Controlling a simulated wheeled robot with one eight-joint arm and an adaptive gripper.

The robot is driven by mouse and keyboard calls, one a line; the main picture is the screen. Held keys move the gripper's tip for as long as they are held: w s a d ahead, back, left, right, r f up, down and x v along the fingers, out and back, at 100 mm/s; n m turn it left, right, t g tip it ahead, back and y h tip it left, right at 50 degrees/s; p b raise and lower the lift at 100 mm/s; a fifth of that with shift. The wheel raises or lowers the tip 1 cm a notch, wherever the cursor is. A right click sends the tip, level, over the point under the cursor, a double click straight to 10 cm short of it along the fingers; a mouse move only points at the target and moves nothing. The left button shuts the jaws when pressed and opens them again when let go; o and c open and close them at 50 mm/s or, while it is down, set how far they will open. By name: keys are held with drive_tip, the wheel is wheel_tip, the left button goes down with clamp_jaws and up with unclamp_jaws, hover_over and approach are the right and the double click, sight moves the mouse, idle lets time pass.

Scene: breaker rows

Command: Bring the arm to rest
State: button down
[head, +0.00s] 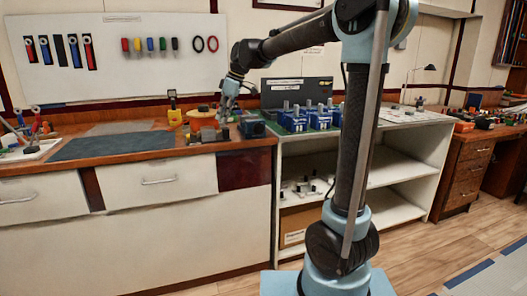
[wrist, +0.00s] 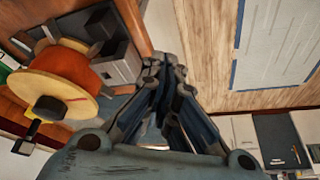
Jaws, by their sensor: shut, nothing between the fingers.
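My gripper (head: 228,102) is at the end of my raised, bent arm, over the wooden bench by the board wall in the head view. In the wrist view my gripper (wrist: 165,72) has its fingers together at the tips, with nothing between them. Just beyond it at the upper left is a wooden spool (wrist: 65,85) with orange winding. In the head view the gripper is small, and I cannot tell whether it touches anything on the bench.
Blue breaker blocks (head: 320,119) stand on the shelf unit right of the gripper. A yellow tool (head: 173,108) and small dark blocks lie on the bench near it. A dark mat (head: 110,146) lies bare at left.

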drive_tip(key=s+d+f+m+t+h, duration=0.1)
drive_tip(key=s+d+f+m, duration=0.3)
drive_tip(key=s+d, duration=0.5)
drive_tip(key=s+d+f+m+h, duration=0.1)
drive_tip(key=s+d+f+m, duration=0.35)
drive_tip(key=d, duration=0.85)
drive_tip(key=s+d+f+m+h, duration=0.1)
drive_tip(key=s+d+f+m, duration=0.2)
drive_tip(key=s+d+f, duration=0.3)
drive_tip(key=s+d+f+m+h, duration=0.1)
drive_tip(key=s+d+f+m, duration=0.3)
drive_tip(key=s+d+f, duration=0.3)
drive_tip(key=s+f, duration=0.4)
drive_tip(key=shift+t, duration=0.3)
drive_tip(key=shift+w+f, duration=0.15)
drive_tip(key=shift+w+f, duration=0.15)
drive_tip(key=shift+w, duration=0.2)
